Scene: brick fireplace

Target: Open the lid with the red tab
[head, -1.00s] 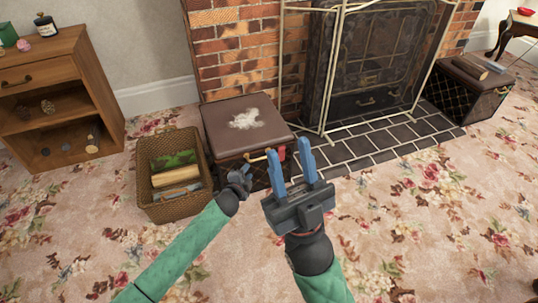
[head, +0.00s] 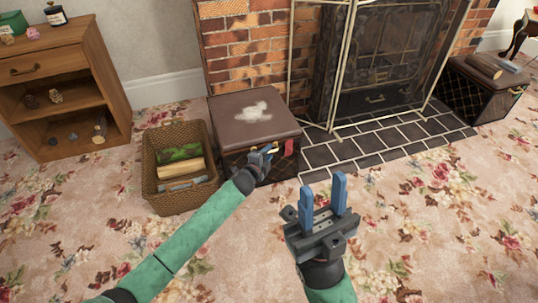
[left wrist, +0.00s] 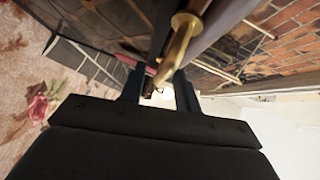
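A dark box with a brown lid (head: 228,118) and a pale patch on top stands closed in front of the bricks. A red tab (head: 289,147) hangs at its front right, beside a brass handle (head: 273,148). My left gripper (head: 268,151) is at the box's front, by the handle and just left of the tab. In the left wrist view the brass handle (left wrist: 178,48) shows large between the two spread fingers (left wrist: 157,88); whether they touch it I cannot tell. My right gripper (head: 325,191) is open and empty over the carpet, right of the box.
A wicker basket (head: 150,180) with logs stands left of the box. A wooden shelf unit (head: 90,60) is at the far left. A fire screen (head: 345,70) and a second box (head: 470,95) are to the right. The carpet in front is clear.

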